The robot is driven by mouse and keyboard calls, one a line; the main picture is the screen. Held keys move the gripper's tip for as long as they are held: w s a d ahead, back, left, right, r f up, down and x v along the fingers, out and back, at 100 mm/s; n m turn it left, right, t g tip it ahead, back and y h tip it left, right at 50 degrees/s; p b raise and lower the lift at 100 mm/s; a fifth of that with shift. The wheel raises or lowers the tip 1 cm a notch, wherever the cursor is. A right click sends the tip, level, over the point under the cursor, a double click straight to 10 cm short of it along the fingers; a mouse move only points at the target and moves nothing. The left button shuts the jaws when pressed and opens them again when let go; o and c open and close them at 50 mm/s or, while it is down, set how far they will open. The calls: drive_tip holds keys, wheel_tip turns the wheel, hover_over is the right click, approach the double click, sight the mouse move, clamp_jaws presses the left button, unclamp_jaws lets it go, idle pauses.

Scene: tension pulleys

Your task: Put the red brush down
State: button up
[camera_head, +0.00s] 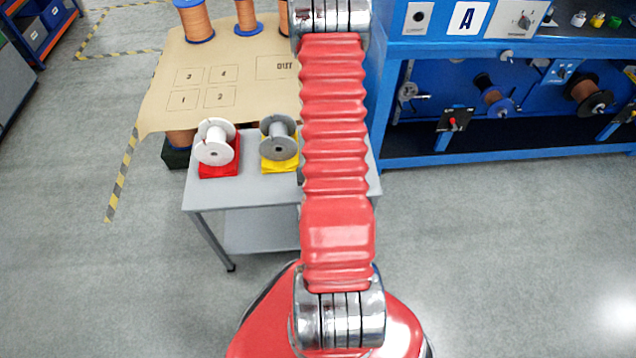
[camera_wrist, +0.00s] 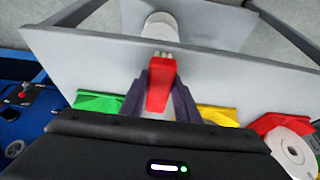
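The red brush (camera_wrist: 160,88) is in the wrist view, upright in the picture between the two dark fingers of my gripper (camera_wrist: 161,88). The fingers press close on both sides of it, and my gripper looks shut on it. The far end of the brush overlaps a white round thing (camera_wrist: 160,27) behind it; I cannot tell whether they touch. A grey table (camera_wrist: 95,50) lies beneath, and it also shows in the head view (camera_head: 260,187). My red arm hides the gripper and brush in the head view.
Green (camera_wrist: 98,103), yellow (camera_wrist: 218,115) and red (camera_wrist: 275,122) holders line the table edge. In the head view, a white spool (camera_head: 215,143) and a grey spool (camera_head: 279,138) stand on the table. A blue workbench (camera_head: 500,152) is at right.

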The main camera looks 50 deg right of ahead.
drive_tip(key=shift+o, duration=0.9)
drive_tip(key=shift+s+f, duration=0.15)
drive_tip(key=shift+v, duration=2.75)
drive_tip(key=v, duration=0.7)
drive_tip(key=shift+d, duration=0.15)
drive_tip(key=shift+w, duration=0.25)
